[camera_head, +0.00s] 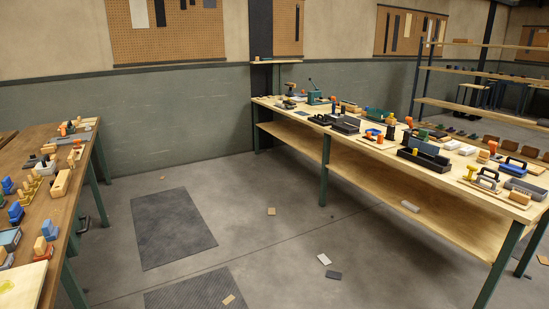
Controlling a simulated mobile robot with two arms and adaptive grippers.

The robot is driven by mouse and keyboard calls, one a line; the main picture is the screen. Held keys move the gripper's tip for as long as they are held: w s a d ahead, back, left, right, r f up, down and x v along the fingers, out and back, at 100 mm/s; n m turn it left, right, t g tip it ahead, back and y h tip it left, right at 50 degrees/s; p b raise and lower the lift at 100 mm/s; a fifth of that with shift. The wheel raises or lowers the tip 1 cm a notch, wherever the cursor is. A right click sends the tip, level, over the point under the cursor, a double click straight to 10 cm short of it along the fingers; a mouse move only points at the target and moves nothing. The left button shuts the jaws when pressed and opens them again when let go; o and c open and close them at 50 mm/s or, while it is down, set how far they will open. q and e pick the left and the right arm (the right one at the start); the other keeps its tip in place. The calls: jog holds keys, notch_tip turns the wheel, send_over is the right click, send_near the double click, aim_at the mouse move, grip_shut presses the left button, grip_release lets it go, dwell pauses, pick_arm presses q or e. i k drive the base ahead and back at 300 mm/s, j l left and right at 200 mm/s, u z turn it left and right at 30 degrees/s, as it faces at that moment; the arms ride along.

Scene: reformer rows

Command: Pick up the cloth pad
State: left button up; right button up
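I cannot tell for sure which thing is the cloth pad. Another tan piece (229,299) lies on the nearer dark mat. Many small items on the benches are too small to tell apart. Neither of my grippers is in view.
A brown bench (70,131) with blocks and tools stands left. A long light-wood bench (300,112) with a lower shelf runs along the right, crowded with tools and trays. Two dark mats lie on the floor, one farther (172,227), one nearer (190,293). The floor between is mostly clear.

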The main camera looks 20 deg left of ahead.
aim_at(50, 232)
jog(key=i+j+u, duration=0.2)
jog(key=u, duration=0.25)
jog(key=i+u, duration=1.15)
jog(key=u, duration=0.2)
jog(key=i+l+u, duration=0.3)
jog(key=u, duration=0.15)
